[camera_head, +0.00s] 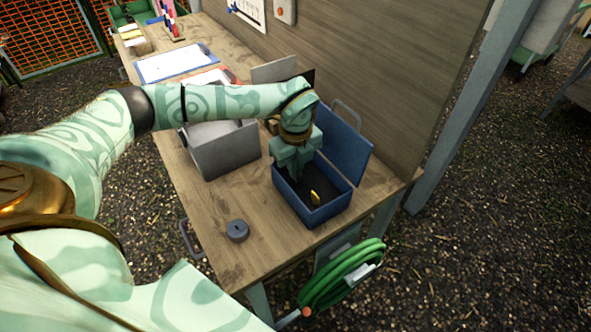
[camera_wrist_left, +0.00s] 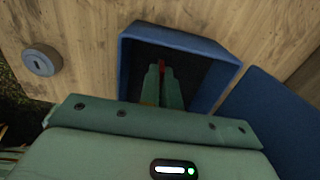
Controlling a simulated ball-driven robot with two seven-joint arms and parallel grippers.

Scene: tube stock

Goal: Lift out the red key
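The open blue box (camera_head: 318,216) stands near the table's right end, its lid (camera_head: 345,145) raised. It also shows in the left wrist view (camera_wrist_left: 180,39). My left gripper (camera_head: 296,178) reaches down into the box. In the left wrist view its fingers (camera_wrist_left: 163,80) are close together, with the red key (camera_wrist_left: 162,70) showing as a thin red strip filling the narrow gap at the tips. Most of the key is hidden by the fingers, and it is not visible in the head view. A yellow piece (camera_head: 314,197) is in the box. My right gripper is out of view.
A grey open bin (camera_head: 225,153) stands left of the box. A round grey disc (camera_head: 237,230) lies on the bare wooden table front (camera_head: 268,245). A wooden panel (camera_head: 390,80) rises behind. A green hose (camera_head: 345,275) hangs off the table's end.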

